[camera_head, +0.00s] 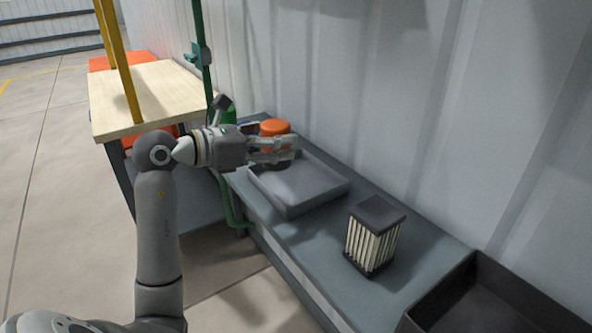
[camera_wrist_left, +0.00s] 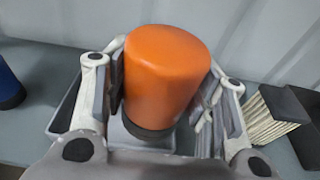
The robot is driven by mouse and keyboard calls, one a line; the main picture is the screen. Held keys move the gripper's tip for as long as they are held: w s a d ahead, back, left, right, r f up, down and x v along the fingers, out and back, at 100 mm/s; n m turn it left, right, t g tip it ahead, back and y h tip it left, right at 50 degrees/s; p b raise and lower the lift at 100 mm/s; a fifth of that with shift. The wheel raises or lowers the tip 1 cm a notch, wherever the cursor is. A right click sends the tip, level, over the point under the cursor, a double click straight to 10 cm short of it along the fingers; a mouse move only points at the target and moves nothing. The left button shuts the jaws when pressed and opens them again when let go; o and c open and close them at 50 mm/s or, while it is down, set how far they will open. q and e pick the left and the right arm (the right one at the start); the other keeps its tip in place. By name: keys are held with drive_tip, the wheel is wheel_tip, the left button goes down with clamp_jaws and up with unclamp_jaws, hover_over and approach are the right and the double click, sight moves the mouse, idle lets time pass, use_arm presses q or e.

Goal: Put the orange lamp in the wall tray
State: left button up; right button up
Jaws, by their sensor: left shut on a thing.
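The orange lamp (camera_head: 275,127) has a rounded orange body and a dark base. My left gripper (camera_head: 272,150) is shut on it, above the far left part of the wall tray. In the left wrist view the lamp (camera_wrist_left: 163,72) stands between the two fingers of my left gripper (camera_wrist_left: 160,100), its dark base toward the tray. The wall tray (camera_head: 322,192) is a shallow grey tray on the bench along the wall; its rim also shows in the left wrist view (camera_wrist_left: 62,112). I cannot tell whether the lamp's base touches the tray floor. My right gripper is out of view.
A filter block with dark ends and pale pleats (camera_head: 371,236) stands on the grey bench (camera_head: 300,235), right of the tray. A dark bin (camera_head: 465,282) is at the lower right. A wooden-topped table (camera_head: 165,90) and green post (camera_head: 201,45) stand at the left.

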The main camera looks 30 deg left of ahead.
use_arm(q)
drive_tip(key=w+f, duration=0.2)
drive_tip(key=w, duration=0.1)
drive_tip(key=w+f, duration=0.2)
drive_tip(key=w+a+f+p, duration=0.1)
drive_tip(key=w+f, duration=0.2)
drive_tip(key=shift+w+f, duration=0.1)
drive_tip(key=shift+w, duration=0.25)
drive_tip(key=f, duration=0.3)
drive_tip(key=shift+w+p, duration=0.35)
drive_tip(key=shift+f, duration=0.3)
drive_tip(key=shift+s+f, duration=0.1)
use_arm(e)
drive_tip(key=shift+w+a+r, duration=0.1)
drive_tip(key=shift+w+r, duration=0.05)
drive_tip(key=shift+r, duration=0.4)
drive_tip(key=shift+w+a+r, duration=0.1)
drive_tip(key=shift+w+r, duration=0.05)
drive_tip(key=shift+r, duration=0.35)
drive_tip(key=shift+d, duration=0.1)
